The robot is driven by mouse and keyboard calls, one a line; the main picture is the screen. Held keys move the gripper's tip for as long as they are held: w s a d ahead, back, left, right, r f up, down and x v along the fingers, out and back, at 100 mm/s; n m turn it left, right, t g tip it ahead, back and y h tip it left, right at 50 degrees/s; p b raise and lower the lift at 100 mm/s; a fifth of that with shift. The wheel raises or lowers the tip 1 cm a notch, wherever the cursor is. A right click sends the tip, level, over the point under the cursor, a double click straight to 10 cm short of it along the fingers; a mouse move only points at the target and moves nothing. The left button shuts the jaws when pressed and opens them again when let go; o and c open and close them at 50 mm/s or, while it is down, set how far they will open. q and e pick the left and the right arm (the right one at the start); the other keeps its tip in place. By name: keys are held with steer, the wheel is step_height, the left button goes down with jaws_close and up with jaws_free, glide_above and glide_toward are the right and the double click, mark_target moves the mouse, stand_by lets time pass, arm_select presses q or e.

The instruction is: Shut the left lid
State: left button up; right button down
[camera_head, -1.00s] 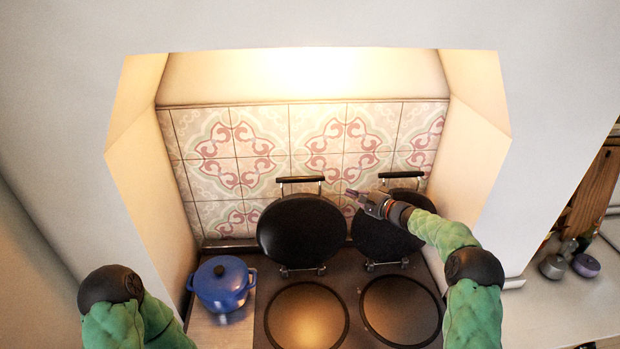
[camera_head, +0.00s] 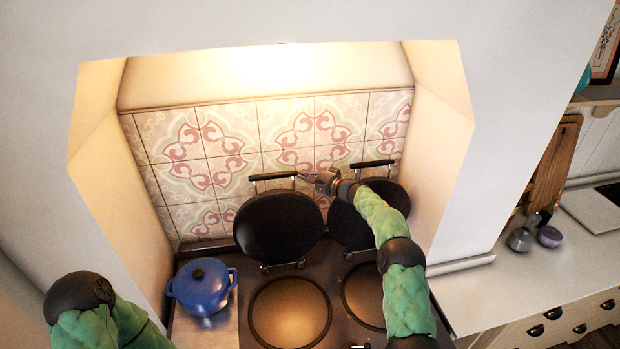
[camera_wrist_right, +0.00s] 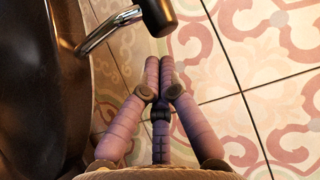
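The left lid (camera_head: 278,225) is a round black hotplate cover standing raised, tilted back toward the tiles, with a black bar handle (camera_head: 272,176) on its upper edge. My right gripper (camera_head: 306,176) is beside the right end of that handle, in front of the tiled wall. In the right wrist view the fingers (camera_wrist_right: 160,62) lie together with nothing between them. The handle's end (camera_wrist_right: 157,17) and the lid's dark edge (camera_wrist_right: 40,90) show there, apart from the fingers. My left gripper is out of view; only part of that arm shows at the lower left.
The right lid (camera_head: 352,222) also stands raised, partly behind my right arm. Two round hotplates (camera_head: 290,312) lie in front of the lids. A blue pot (camera_head: 201,288) stands left of the stove. Side walls of the alcove enclose both sides.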

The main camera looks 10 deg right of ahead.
steer(key=shift+s+a+r+p, duration=0.15)
steer(key=shift+s+a+p, duration=0.4)
steer(key=shift+s+a, duration=0.65)
steer(key=shift+s+d, duration=0.1)
stand_by(0.4)
